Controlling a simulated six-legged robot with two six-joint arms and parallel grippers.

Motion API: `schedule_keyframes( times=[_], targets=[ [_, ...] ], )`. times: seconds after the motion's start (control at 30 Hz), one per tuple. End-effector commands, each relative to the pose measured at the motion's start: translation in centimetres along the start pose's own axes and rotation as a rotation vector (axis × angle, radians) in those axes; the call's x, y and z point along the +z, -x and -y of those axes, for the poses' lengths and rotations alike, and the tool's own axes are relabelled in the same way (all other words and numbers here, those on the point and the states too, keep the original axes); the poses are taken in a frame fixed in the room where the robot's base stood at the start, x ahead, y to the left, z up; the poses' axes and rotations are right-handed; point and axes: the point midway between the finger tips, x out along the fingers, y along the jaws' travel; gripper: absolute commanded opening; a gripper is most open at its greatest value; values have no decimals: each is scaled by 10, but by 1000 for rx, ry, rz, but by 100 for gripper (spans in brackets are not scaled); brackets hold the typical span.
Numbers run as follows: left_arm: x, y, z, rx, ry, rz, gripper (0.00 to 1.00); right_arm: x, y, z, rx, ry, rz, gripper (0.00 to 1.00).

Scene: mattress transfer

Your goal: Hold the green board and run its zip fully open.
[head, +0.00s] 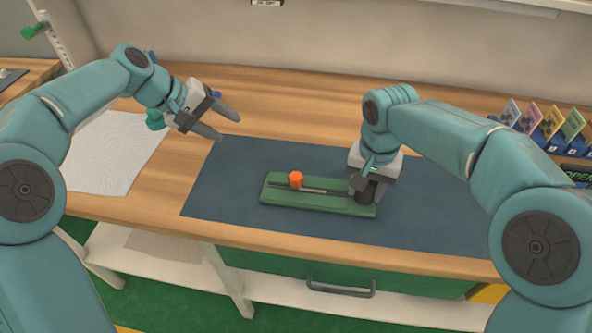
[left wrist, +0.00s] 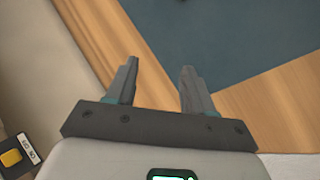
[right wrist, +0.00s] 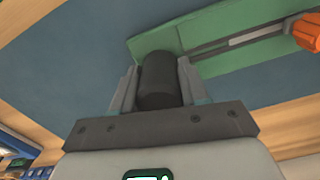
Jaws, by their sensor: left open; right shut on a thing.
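The green board (head: 320,204) lies flat on the blue mat, with a dark zip track (head: 322,190) along its length. An orange knob (head: 296,179), which looks like the zip's pull, stands on the track left of its middle. It also shows at the edge of the right wrist view (right wrist: 308,33). My right gripper (head: 363,191) is at the board's right end, shut on a dark upright cylinder (right wrist: 158,80). My left gripper (head: 229,128) is open and empty, raised to the upper left of the board. The left wrist view shows no board between its fingers (left wrist: 160,75).
The blue mat (head: 235,180) is bare around the board. A white cloth (head: 115,150) lies on the left of the wooden table (head: 270,100). Coloured cards (head: 550,122) stand in a blue rack at the right. A drawer handle (head: 340,289) is below the front edge.

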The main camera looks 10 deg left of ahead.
Motion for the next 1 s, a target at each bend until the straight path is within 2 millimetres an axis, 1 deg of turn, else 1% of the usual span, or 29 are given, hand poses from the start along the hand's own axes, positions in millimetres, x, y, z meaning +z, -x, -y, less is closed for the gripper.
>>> schedule_keyframes(
  times=[0.03,0.1,0.2,0.3,0.43,0.53,0.67,0.77,1.0],
  targets=[
    [20,-14,-26,-61,-168,70,53,0,1,0,-1,0,-1,0],
    [48,-26,-52,-163,-392,160,53,0,1,0,-1,0,-1,0],
    [81,-35,-80,-306,-667,261,53,0,1,0,-1,0,-1,0],
    [106,-36,-102,-430,-869,328,53,0,1,0,-1,0,-1,0],
    [127,-33,-120,-545,-1028,376,53,0,1,0,-1,0,-1,0],
    [135,-32,-125,-590,-1082,394,53,0,1,0,-1,0,-1,0],
    [137,-37,-121,-609,-1100,401,53,0,1,0,-1,0,-1,0],
    [137,-49,-110,-608,-1098,402,53,0,1,0,-1,0,-1,0],
    [138,-90,-76,-606,-1095,401,53,0,1,0,-1,0,-1,0]
  ],
)
